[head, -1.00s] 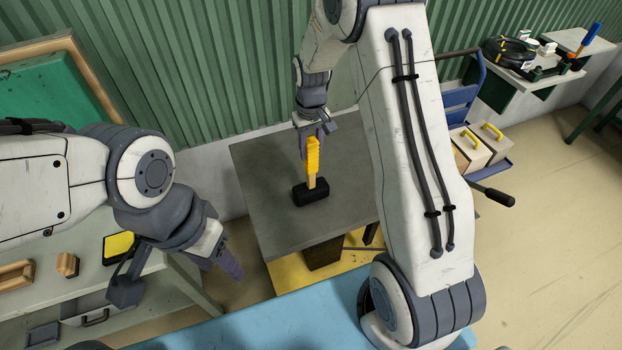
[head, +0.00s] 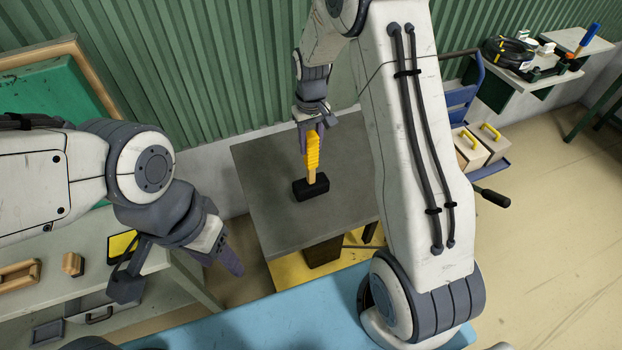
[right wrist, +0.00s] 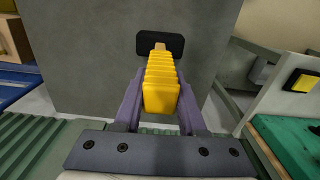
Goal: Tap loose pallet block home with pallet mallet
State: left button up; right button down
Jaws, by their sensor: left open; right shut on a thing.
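The pallet mallet (head: 311,188) has a black block head and a yellow ribbed grip on a pale wooden shaft. My right gripper (head: 311,128) is shut on the yellow grip, with the mallet upright and head down over the grey tabletop (head: 270,215). Whether the head touches the tabletop I cannot tell. In the right wrist view the grip (right wrist: 161,92) sits between the two fingers, with the head beyond it. My left gripper (head: 228,260) is open and empty, left of the grey table. I cannot pick out the loose pallet block with certainty.
A bench at left holds a small wooden block (head: 73,264), a wooden tray (head: 20,276) and a yellow-topped item (head: 121,245). A blue surface (head: 270,320) lies in front. A blue cart (head: 460,97) with boxes stands right. Open floor lies at far right.

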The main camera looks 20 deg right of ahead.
aim_at(311, 134)
jog(key=shift+r+p, duration=1.7)
jog(key=shift+r, duration=0.75)
pick_arm(q)
notch_tip(311, 134, up, 4)
jog(key=shift+f, duration=0.2)
pick_arm(e)
jog(key=shift+f, duration=0.1)
